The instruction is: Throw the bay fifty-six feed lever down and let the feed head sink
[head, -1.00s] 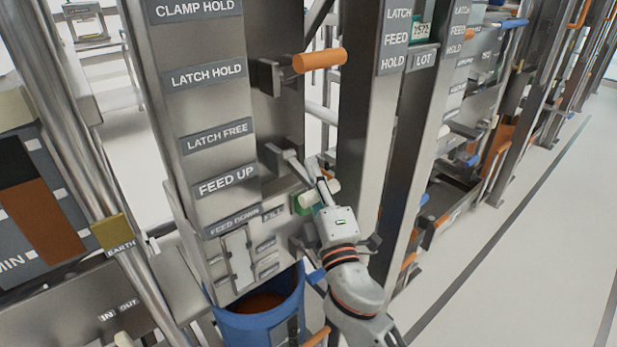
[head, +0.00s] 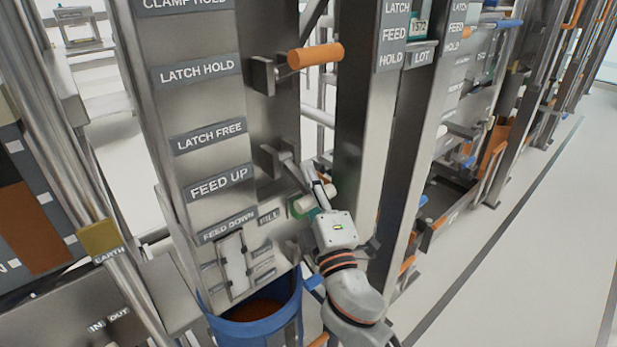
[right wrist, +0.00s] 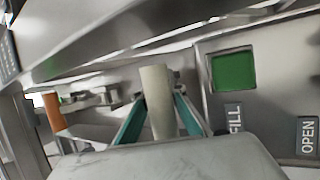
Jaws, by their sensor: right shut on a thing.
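The feed lever is a metal arm (head: 291,171) on a bracket beside the FEED UP plate (head: 221,182), sloping down to the right. It ends in a cream handle (head: 304,204), level with the space between FEED UP and the FEED DOWN plate (head: 228,226). My right gripper (head: 318,194) is shut on this handle. In the right wrist view the cream handle (right wrist: 157,100) stands between my teal fingers. My left gripper is out of view. I cannot make out the feed head or a bay number.
An orange-handled lever (head: 316,55) sticks out above, by LATCH HOLD. A green window (right wrist: 233,71) is next to the FILL label. A blue bin (head: 262,327) with brown contents stands below. Steel posts (head: 362,120) rise close to my right arm. Open floor lies at right.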

